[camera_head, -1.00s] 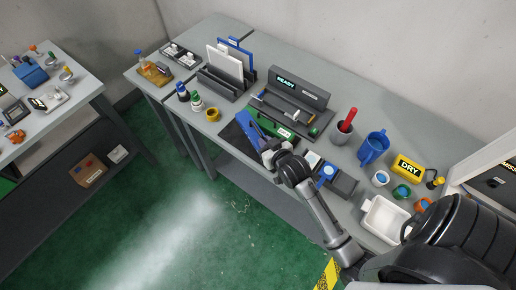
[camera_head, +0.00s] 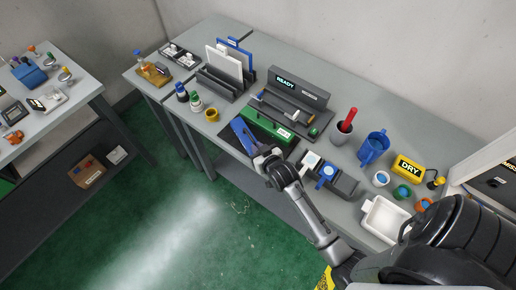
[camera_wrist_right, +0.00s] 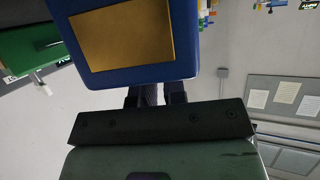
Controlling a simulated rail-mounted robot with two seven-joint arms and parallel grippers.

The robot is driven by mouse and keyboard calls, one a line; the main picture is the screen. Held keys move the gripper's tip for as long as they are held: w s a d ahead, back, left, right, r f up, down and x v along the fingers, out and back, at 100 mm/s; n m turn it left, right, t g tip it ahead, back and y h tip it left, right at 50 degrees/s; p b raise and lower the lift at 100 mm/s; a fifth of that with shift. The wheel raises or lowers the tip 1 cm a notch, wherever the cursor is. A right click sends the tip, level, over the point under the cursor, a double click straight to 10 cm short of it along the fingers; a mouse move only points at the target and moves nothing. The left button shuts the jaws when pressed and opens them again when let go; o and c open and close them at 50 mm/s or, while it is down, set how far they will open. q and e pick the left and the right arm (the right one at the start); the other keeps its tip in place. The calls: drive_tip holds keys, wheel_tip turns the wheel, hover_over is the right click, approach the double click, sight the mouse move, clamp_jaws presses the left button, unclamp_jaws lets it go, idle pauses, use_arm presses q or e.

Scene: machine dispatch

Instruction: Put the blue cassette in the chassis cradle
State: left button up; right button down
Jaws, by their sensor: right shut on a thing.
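The blue cassette (camera_head: 243,134) is in my right gripper (camera_head: 260,155), over the front edge of the bench and slanted in the picture. In the right wrist view the cassette (camera_wrist_right: 188,68) fills the top, with a gold panel on its face, and my right gripper's fingers (camera_wrist_right: 148,95) are shut on its near end. Just behind the cassette is a green unit (camera_head: 270,130) with a white label, in front of a dark grey fixture (camera_head: 300,95) with a READY sign. I cannot tell which part is the chassis cradle. My left gripper is not in view.
A dark mat (camera_head: 287,151) lies partly under my right gripper. To its right are a dark block with a blue disc (camera_head: 327,171), a grey cup with a red handle (camera_head: 344,127), a blue mug (camera_head: 373,147) and a white tray (camera_head: 384,216). A yellow ring (camera_head: 211,115) and two bottles stand left.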

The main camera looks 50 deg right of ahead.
drive_tip(key=shift+f, duration=0.1)
drive_tip(key=c, duration=1.2)
unclamp_jaws()
